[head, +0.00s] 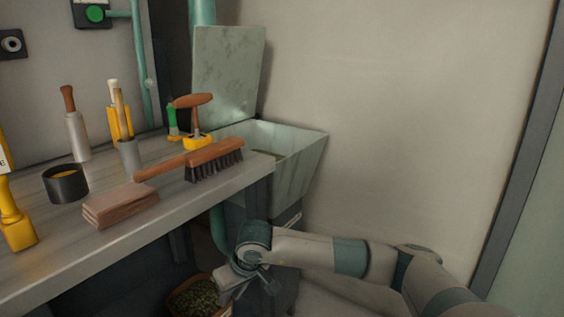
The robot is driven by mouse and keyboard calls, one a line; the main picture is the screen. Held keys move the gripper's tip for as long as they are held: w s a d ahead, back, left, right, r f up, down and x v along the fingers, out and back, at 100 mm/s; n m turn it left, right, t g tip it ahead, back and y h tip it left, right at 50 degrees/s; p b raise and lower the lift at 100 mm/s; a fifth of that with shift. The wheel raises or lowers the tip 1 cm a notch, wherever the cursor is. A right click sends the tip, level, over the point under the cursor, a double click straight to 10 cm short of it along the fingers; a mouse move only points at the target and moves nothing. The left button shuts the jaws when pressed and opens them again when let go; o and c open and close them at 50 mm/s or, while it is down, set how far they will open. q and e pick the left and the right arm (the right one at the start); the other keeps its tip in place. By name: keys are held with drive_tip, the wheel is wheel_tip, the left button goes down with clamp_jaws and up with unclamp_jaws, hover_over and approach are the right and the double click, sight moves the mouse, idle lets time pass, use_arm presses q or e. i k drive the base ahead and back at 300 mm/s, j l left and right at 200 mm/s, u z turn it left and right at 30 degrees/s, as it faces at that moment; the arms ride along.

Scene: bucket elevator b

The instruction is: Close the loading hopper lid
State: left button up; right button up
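The loading hopper (304,168) is a pale green, worn metal box with sloping sides, against the wall at the far end of the bench. Its lid (229,72) is a flat green panel standing upright at the hopper's back left, so the hopper mouth is open. My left gripper is not in view.
The bench (215,195) carries a brush (205,160), a wooden block (120,205), a dark cup (66,184) and several hand tools. A container of green material (196,297) stands below, beside my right gripper. A green pipe (203,12) rises behind the lid. The wall right of the hopper is clear.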

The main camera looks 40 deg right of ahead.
sight(227, 61)
drive_tip(key=z, duration=0.95)
